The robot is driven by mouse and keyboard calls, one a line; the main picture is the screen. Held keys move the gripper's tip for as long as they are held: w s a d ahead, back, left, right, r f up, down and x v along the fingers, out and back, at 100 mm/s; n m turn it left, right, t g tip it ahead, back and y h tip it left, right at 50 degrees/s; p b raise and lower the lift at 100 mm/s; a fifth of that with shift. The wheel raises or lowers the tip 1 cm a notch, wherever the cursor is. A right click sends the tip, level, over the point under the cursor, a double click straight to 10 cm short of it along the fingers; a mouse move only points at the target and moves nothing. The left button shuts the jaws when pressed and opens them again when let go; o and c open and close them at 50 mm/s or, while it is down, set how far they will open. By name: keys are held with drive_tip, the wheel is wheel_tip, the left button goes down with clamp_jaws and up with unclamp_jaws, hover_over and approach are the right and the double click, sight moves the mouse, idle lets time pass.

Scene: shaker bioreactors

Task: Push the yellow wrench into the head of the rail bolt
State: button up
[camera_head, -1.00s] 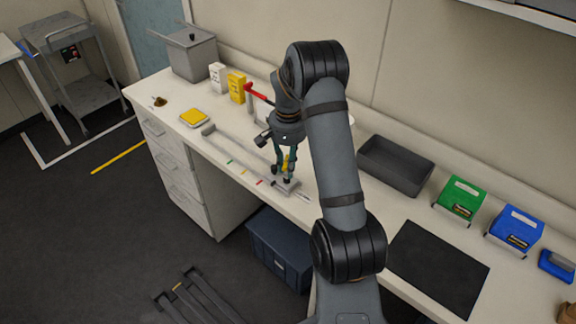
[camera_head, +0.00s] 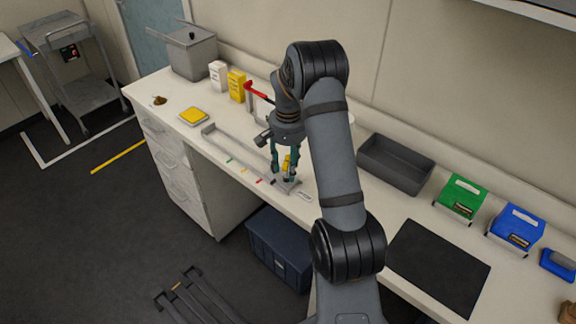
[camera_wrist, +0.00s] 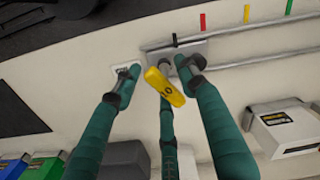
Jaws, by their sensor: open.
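The yellow wrench (camera_wrist: 168,88) has a dark marking, perhaps a number, and sits between my gripper's green fingers in the wrist view. Its upper end is beside a small grey bolt head (camera_wrist: 164,66) on the rail's end block (camera_wrist: 190,50). I cannot tell whether the wrench is seated in the bolt. My gripper (camera_wrist: 155,78) is open, its fingers spread around the wrench. In the head view my gripper (camera_head: 283,174) is low over the rail's near end, with a bit of the yellow wrench (camera_head: 286,162) showing between the fingers.
The rail (camera_head: 228,150) runs along the bench, with coloured marks in front of it. A grey bin (camera_head: 396,163), green box (camera_head: 460,198) and blue box (camera_head: 515,228) stand to the right. A yellow box (camera_head: 236,86) and a red-handled tool (camera_head: 257,92) are behind.

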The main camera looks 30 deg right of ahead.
wheel_tip(320, 180, up, 12)
idle(0.6)
drive_tip(key=shift+f, duration=0.1)
wheel_tip(320, 180, down, 12)
drive_tip(key=shift+r, duration=0.15)
drive_tip(key=shift+r+p, duration=0.3)
drive_tip(key=shift+p, duration=0.1)
drive_tip(key=shift+f, duration=0.1)
idle(0.3)
